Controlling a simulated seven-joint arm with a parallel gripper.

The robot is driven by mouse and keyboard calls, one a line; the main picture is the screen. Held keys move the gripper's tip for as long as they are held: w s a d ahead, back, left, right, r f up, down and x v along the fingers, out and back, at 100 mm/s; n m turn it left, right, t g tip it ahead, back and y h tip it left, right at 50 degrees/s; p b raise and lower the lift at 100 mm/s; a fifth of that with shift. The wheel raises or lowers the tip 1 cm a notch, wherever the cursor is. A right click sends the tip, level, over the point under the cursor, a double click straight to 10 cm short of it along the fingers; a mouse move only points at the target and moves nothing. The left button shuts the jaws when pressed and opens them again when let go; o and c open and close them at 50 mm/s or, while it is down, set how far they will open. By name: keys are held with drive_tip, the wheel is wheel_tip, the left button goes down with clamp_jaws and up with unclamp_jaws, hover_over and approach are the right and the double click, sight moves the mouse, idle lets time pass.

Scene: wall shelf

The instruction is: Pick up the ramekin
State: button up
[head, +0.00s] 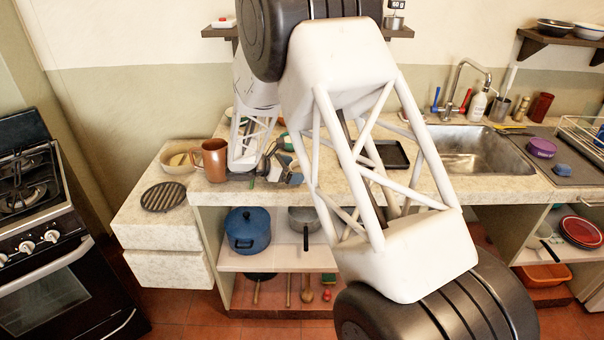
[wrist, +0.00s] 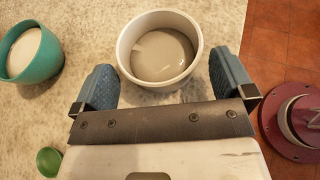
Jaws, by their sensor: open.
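The ramekin (wrist: 160,79) is a round white dish with a grey-beige inside, upright on the speckled stone counter in the wrist view. My gripper (wrist: 162,68) is open, with one blue finger pad at the left of the ramekin and the other at its right. The dish's near part lies between the pads, and its far part extends beyond them.
A teal cup (wrist: 30,72) with a pale inside stands left of the ramekin, and a small green object (wrist: 48,161) lies nearby. The counter edge drops to red floor at the right. In the head view, a brown mug (head: 214,161) and a bowl (head: 177,166) stand left of my gripper.

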sight(300, 170)
drive_tip(key=shift+x, duration=1.55)
drive_tip(key=shift+c, duration=0.3)
drive_tip(key=c, duration=0.8)
drive_tip(key=shift+r, duration=0.4)
drive_tip(key=shift+r, duration=1.35)
drive_tip(key=shift+s+d+r, duration=0.25)
drive_tip(key=shift+s+d, duration=0.35)
drive_tip(key=shift+s, duration=1.95)
drive_tip(key=shift+s+d+r, duration=0.25)
drive_tip(key=shift+s+d, duration=0.35)
drive_tip(key=shift+s, duration=1.95)
drive_tip(key=shift+s+d+r, duration=0.3)
drive_tip(key=shift+s+d, duration=0.25)
drive_tip(key=shift+s, duration=2.05)
drive_tip(key=shift+s, duration=0.1)
